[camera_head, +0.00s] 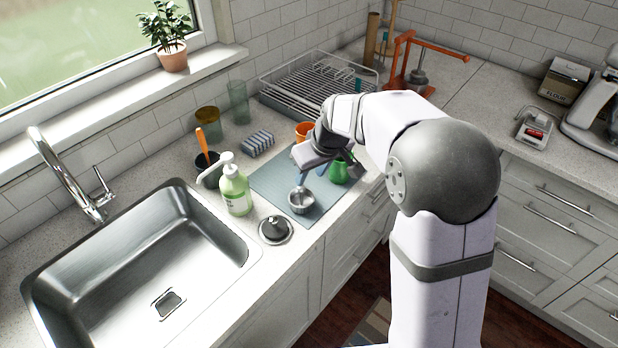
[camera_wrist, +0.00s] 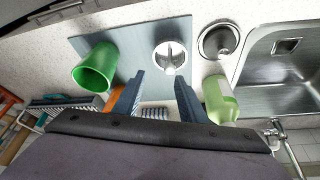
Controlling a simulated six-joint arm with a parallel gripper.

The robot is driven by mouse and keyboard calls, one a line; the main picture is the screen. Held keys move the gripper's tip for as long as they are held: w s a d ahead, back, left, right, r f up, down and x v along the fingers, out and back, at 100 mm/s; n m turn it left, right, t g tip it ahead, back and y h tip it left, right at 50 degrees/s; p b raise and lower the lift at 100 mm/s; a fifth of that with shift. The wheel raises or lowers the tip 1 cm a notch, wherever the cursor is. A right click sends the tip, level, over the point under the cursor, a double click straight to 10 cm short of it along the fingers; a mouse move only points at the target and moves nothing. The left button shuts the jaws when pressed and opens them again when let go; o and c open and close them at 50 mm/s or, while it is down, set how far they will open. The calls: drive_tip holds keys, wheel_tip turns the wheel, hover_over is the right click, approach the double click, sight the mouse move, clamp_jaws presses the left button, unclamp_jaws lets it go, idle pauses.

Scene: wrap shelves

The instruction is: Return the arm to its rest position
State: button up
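My gripper (camera_head: 311,174) hangs over the blue-grey mat (camera_head: 268,184) beside the sink, its blue fingers pointing down. In the wrist view my gripper (camera_wrist: 160,77) has its two fingers spread apart with nothing held between them. A metal cup (camera_head: 301,203) stands on the mat near the fingertips and also shows beyond them in the wrist view (camera_wrist: 170,56). A green cup (camera_head: 340,172) stands on the mat to the right of the fingers, partly hidden by my gripper in the head view. My arm reaches in from the right.
An orange cup (camera_head: 304,130) stands behind my gripper. A soap bottle (camera_head: 235,192), a striped sponge (camera_head: 258,143) and a dark stopper (camera_head: 274,229) surround the mat. The dish rack (camera_head: 318,84) and an orange stand (camera_head: 408,62) are at the back; the sink (camera_head: 140,262) is left.

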drive_tip(key=shift+r, duration=0.1)
drive_tip(key=s+f+m+g, duration=0.1)
drive_tip(key=s+f, duration=0.1)
drive_tip(key=s+d+f+m, duration=0.1)
drive_tip(key=s+f, duration=0.1)
drive_tip(key=s, duration=0.1)
drive_tip(key=s+d+f+m+g+h, duration=0.1)
drive_tip(key=s+f, duration=0.1)
drive_tip(key=s, duration=0.1)
drive_tip(key=shift+s+d+f+m+g, duration=0.1)
drive_tip(key=shift+s+d+m+g, duration=0.1)
drive_tip(key=shift+m+g, duration=0.1)
drive_tip(key=s+d+m, duration=0.1)
drive_tip(key=s+d, duration=0.2)
drive_tip(key=s, duration=0.6)
drive_tip(key=s+d+g+h, duration=0.1)
drive_tip(key=s+d, duration=0.3)
drive_tip(key=s, duration=0.5)
drive_tip(key=shift+s+d+m, duration=0.15)
drive_tip(key=shift+s+m, duration=0.15)
drive_tip(key=shift+m, duration=0.1)
